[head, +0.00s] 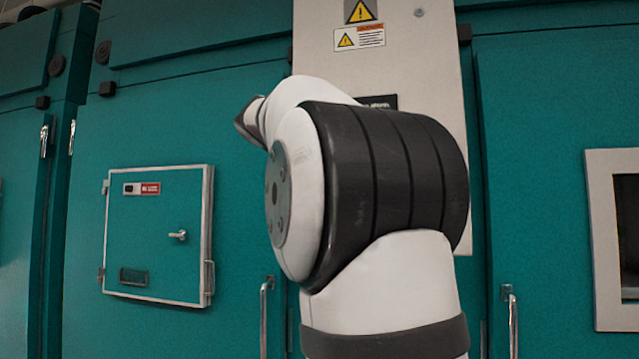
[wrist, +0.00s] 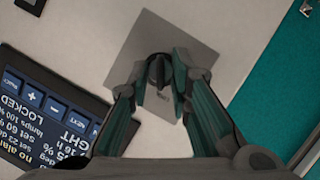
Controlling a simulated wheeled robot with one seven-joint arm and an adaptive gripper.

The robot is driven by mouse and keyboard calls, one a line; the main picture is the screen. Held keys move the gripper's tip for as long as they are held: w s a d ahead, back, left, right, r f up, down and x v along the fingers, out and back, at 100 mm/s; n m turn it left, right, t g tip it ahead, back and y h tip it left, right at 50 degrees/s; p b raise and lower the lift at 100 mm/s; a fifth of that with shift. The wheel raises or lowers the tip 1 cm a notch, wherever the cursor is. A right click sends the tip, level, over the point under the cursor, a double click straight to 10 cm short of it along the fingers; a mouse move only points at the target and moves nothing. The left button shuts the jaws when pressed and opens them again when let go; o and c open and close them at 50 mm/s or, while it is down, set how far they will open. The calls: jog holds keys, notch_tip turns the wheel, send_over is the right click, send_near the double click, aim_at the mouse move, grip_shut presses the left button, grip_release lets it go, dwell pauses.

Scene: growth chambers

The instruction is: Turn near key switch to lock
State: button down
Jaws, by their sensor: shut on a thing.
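The key switch (wrist: 157,72) is a small dark knob on a square grey plate (wrist: 155,28) on the pale panel, seen in the wrist view. My gripper (wrist: 160,88) has a finger on each side of the knob and is shut on it. The knob points roughly up and down in that view. In the head view, my arm hides the switch and my gripper.
A dark display (wrist: 40,115) with blue buttons sits beside the switch, tilted in the wrist view; the word "LOCKED" is legible on it. A teal chamber wall (head: 150,110) with a small hatch (head: 155,235) and upright door handles (head: 266,315) flanks the panel (head: 420,50).

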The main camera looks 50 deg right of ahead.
jog(key=shift+w+f, duration=0.1)
dwell(0.3)
jog(key=c, duration=1.8)
grip_release()
jog(key=v, duration=1.2)
